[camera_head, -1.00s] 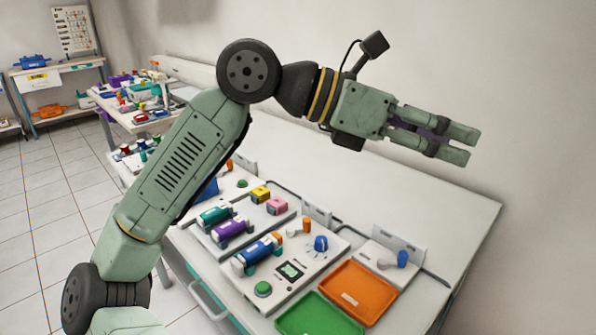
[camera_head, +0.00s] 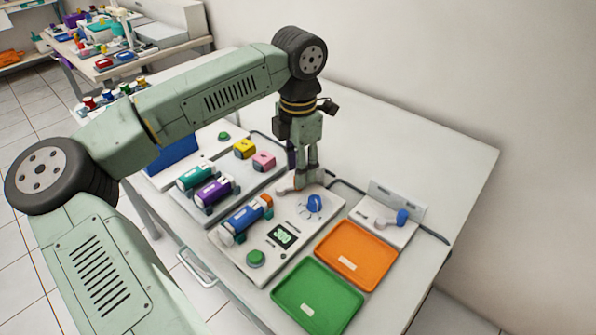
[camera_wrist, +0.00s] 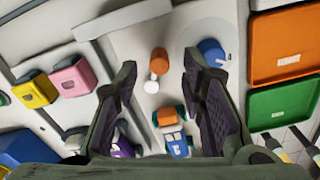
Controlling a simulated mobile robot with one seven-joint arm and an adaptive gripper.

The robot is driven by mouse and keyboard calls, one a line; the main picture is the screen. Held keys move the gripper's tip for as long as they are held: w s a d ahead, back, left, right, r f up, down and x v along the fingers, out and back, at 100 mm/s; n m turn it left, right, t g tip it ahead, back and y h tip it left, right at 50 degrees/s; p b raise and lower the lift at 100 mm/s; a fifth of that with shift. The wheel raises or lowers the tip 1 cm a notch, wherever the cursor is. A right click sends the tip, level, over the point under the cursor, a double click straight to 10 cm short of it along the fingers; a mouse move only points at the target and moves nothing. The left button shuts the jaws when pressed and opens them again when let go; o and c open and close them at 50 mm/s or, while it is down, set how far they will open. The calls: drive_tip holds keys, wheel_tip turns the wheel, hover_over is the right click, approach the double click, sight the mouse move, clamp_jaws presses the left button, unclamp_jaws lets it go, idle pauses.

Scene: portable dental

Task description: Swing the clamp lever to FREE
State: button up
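A small lever with an orange cylinder (camera_wrist: 159,60) and a white knob (camera_wrist: 152,85) stands on the white control panel (camera_head: 238,262); I take it for the clamp lever, but no FREE marking is readable. My gripper (camera_head: 300,185) points down over the panel's back edge, by the blue dial (camera_head: 315,203). It partly hides the lever in the head view. In the wrist view my gripper (camera_wrist: 155,85) has its fingers apart, with the lever showing in the gap between them. Contact cannot be told. A blue handpiece (camera_head: 240,222) lies in green holders beside the lever.
An orange tray (camera_head: 355,280) and a green tray (camera_head: 345,318) lie to the right. Behind them is a unit with a blue-handled lever (camera_head: 402,217). Purple (camera_head: 213,192) and teal (camera_head: 196,177) handpieces lie left. The table's back right is clear.

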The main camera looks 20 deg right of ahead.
sight(289, 186)
drive_tip(key=shift+f, duration=1.45)
drive_tip(key=shift+c, duration=0.2)
clamp_jaws()
